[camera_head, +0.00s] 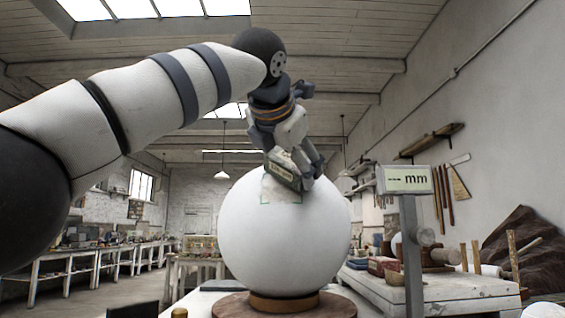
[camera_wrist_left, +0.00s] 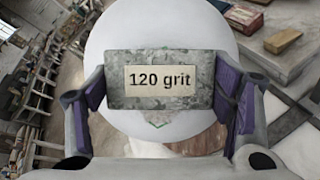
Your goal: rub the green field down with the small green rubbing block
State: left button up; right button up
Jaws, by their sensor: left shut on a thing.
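A large white plaster sphere (camera_head: 285,245) stands on a round wooden base. The green field (camera_head: 281,197) is a thin green outline around a rough pale patch high on the sphere's near side. My left gripper (camera_head: 305,172) is shut on the small green rubbing block (camera_head: 283,171), which is tilted over the field's upper part. In the left wrist view the block (camera_wrist_left: 160,60) is mottled grey-green, with a "120 grit" label, between both fingers. I cannot tell whether block and sphere touch. My right gripper is out of view.
A grey post with a display (camera_head: 405,180) reading "--- mm" stands right of the sphere. A pale workbench (camera_head: 450,295) with tools and blocks is behind it. Benches (camera_head: 75,262) line the left wall. The floor at left is open.

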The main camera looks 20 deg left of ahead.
aim_at(271, 165)
pick_arm(q)
jog(key=shift+s+d+r, duration=0.1)
jog(key=shift+s+d, duration=0.05)
jog(key=shift+s, duration=0.1)
jog(key=shift+a+h, duration=0.3)
jog(key=shift+a, duration=0.2)
jog(key=shift+s+a+m+h, duration=0.25)
jog(key=shift+a+h, duration=0.3)
jog(key=shift+a, duration=0.2)
jog(key=shift+s+a+m+h, duration=0.1)
jog(key=shift+a+m+h, duration=0.15)
jog(key=shift+a+h, duration=0.4)
jog(key=shift+w+f, duration=0.4)
jog(key=shift+w, duration=0.1)
